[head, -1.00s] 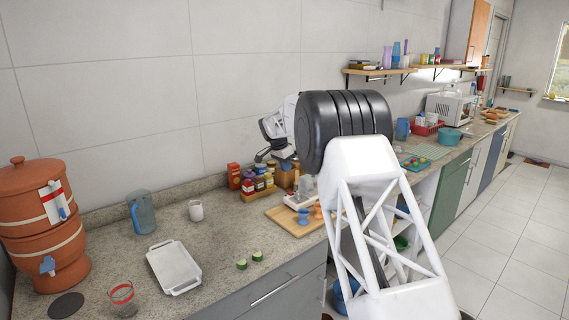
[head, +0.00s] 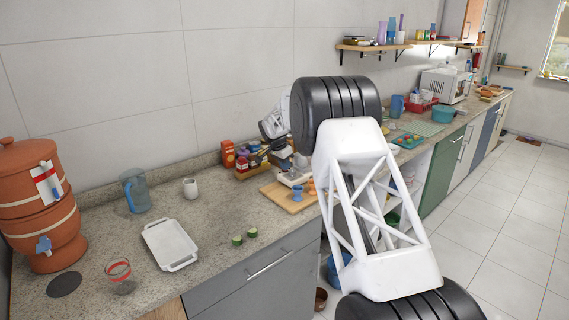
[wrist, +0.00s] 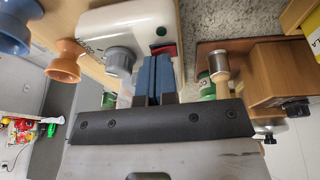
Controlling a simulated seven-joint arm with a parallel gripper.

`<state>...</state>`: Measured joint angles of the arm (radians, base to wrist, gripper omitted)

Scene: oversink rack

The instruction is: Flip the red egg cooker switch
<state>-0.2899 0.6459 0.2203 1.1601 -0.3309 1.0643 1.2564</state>
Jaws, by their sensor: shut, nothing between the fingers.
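The white egg cooker (wrist: 130,28) fills the upper middle of the wrist view, with a grey knob (wrist: 120,62) and a small green round light or button. Its red switch (wrist: 164,50) shows beside the fingertips and is partly hidden by them. My gripper (wrist: 155,62) is shut and empty, its blue fingertips over the switch side of the cooker. I cannot tell whether they touch the switch. In the head view the cooker (head: 293,179) is small on the counter, and my arm hides most of the gripper area.
Orange (wrist: 65,62) and blue (wrist: 14,32) egg cups stand beside the cooker on a wooden board (head: 285,200). A wooden box (wrist: 262,75) with bottles or jars is close on the other side. The counter left of the board holds a white tray (head: 170,246) and green pieces.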

